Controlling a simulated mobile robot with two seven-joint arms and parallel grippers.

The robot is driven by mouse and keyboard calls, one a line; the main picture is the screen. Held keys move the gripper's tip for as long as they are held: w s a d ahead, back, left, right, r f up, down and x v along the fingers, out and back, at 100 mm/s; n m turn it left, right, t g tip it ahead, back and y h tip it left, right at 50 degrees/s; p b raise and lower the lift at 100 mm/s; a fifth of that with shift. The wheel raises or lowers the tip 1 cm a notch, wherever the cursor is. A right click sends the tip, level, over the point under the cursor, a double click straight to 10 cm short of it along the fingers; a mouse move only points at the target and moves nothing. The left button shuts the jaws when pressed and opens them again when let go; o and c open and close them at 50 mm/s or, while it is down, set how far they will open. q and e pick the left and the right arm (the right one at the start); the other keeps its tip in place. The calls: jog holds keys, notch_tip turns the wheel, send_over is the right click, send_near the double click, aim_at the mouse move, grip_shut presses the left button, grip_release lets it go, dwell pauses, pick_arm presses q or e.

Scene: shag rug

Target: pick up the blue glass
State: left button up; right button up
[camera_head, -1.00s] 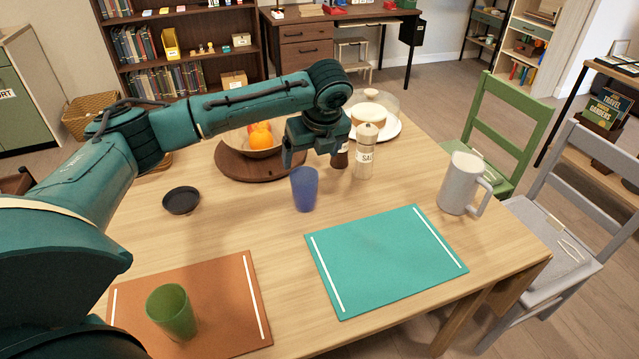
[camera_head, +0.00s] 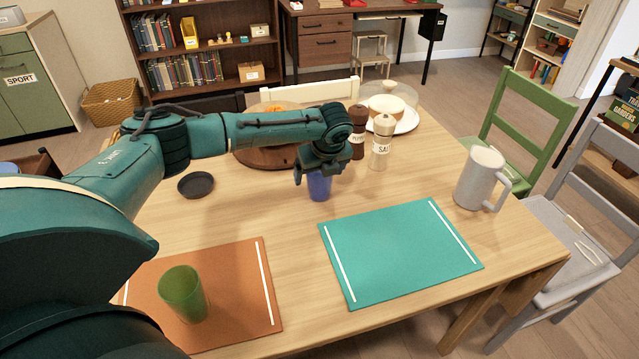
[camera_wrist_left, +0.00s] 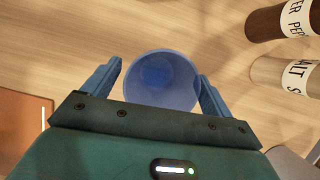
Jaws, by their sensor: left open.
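The blue glass (camera_head: 319,186) stands upright on the wooden table, just behind the teal placemat. My left gripper (camera_head: 318,178) is over it from above and hides its upper part in the head view. In the left wrist view, I look down into the glass (camera_wrist_left: 161,80). The fingers of my left gripper (camera_wrist_left: 160,88) are open, one on each side of the glass. The right finger is very close to the rim; I cannot tell if it touches. A small gap shows at the left finger. My right gripper is not in view.
Salt (camera_head: 381,143) and pepper (camera_head: 357,132) shakers stand close behind the glass to the right. A grey mug (camera_head: 479,180) is at the right, a green glass (camera_head: 184,295) on the orange placemat (camera_head: 232,300). The teal placemat (camera_head: 398,250) is bare. A black dish (camera_head: 195,185) lies left.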

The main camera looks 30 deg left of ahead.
pick_arm(q)
jog(key=shift+f, duration=0.1)
jog(key=shift+c, duration=0.3)
jog(key=c, duration=1.1)
